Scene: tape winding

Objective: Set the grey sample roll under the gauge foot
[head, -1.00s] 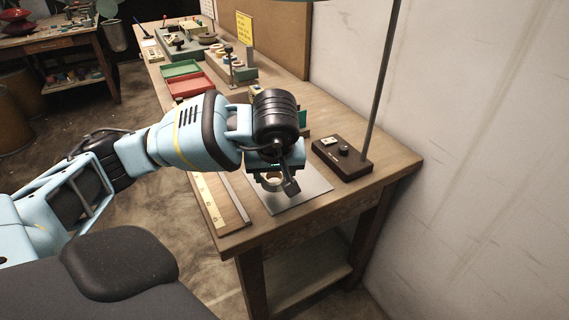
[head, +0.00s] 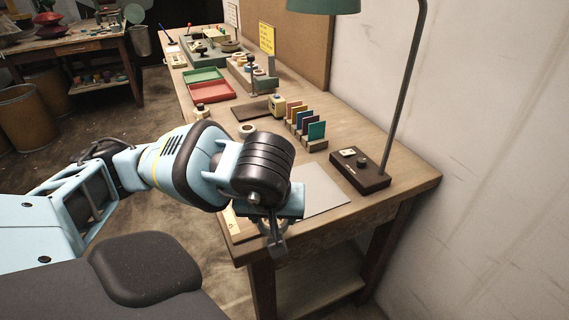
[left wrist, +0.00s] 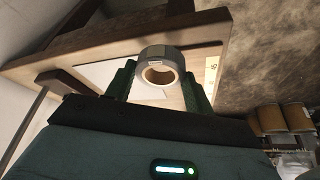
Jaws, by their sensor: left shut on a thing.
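The grey sample roll (left wrist: 158,52) is a short grey ring with a pale label and a light brown core. In the left wrist view it sits between the two green fingers of my left gripper (left wrist: 158,80), which is shut on it. In the head view my left gripper (head: 272,228) is at the near front edge of the bench, beside the pale sheet, and mostly hides the roll. A slim dark post with a round head (head: 252,70) stands farther back; I cannot tell whether it is the gauge, and no foot is clear. My right gripper is not in view.
On the bench (head: 400,182) are a pale sheet (head: 322,192), a brown lamp base (head: 360,170), a row of coloured cards (head: 316,131), a pale roll (head: 248,129), a yellowish block (head: 277,104) and red (head: 212,92) and green (head: 202,76) trays. The wall bounds the right.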

